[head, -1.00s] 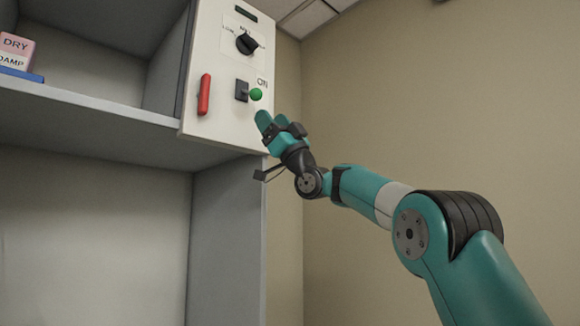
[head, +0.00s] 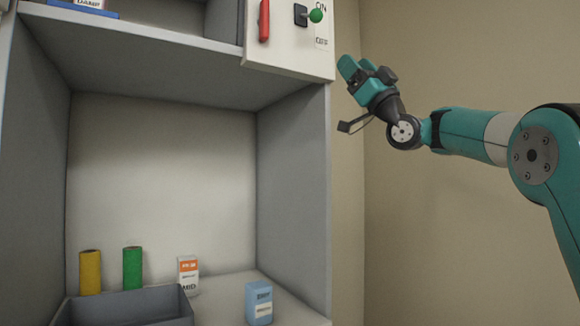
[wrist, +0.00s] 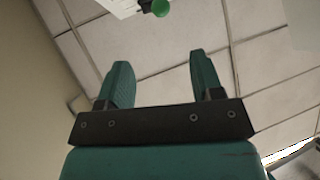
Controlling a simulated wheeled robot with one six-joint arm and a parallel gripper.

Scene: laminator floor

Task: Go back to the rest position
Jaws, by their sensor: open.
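My gripper (head: 352,70) is raised at the upper right in the head view, just right of the white control panel (head: 285,50) and apart from it. In the wrist view my gripper (wrist: 160,80) shows two teal fingers spread apart with nothing between them. The panel carries a red handle (head: 264,20) and a switch with a green knob (head: 316,16) beside ON and OFF labels. The knob also shows beyond the fingers in the wrist view (wrist: 161,8). The top of the panel is out of the head view.
In the grey cabinet (head: 292,190) stand a yellow roll (head: 90,272), a green roll (head: 132,268), a white and orange box (head: 188,275) and a blue box (head: 258,303). A dark grey bin (head: 130,308) is at the front left. Bare wall lies to the right.

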